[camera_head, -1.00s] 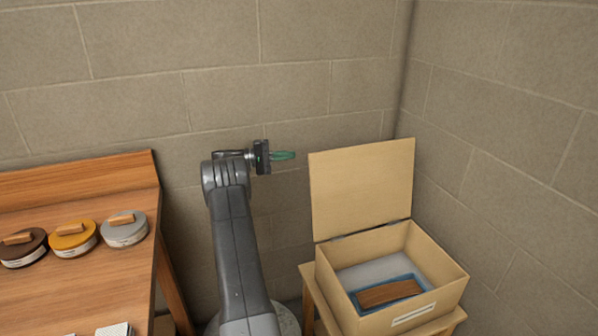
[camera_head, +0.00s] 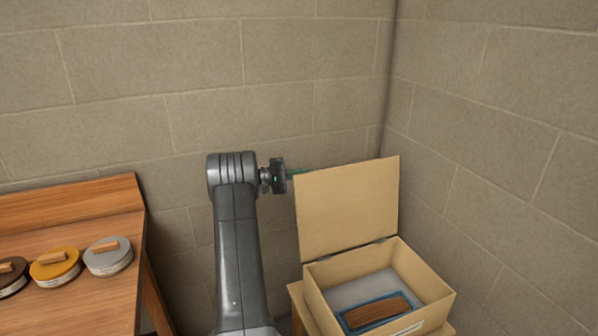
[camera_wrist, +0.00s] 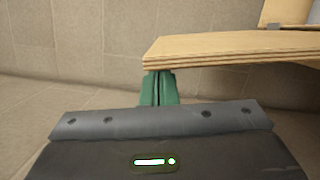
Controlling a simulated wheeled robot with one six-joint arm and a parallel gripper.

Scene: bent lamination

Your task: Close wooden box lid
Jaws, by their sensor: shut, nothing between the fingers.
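The wooden box (camera_head: 437,292) stands at the right with its lid (camera_head: 347,208) raised upright at the hinged back edge. Inside lies a brown wooden block (camera_head: 376,312) on a blue-edged piece. My gripper (camera_head: 297,172) is at the lid's upper left corner, its green fingers partly hidden behind the lid. In the wrist view the green fingers (camera_wrist: 159,88) are together and empty, and their tips reach the underside of the layered lid edge (camera_wrist: 235,47). I cannot tell whether they touch it.
The box rests on a small wooden stand (camera_head: 297,291). A wooden table (camera_head: 75,300) at the left holds several round tins, among them a grey one (camera_head: 108,258) and a yellow one (camera_head: 55,267). Block walls (camera_head: 500,130) close in behind and to the right.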

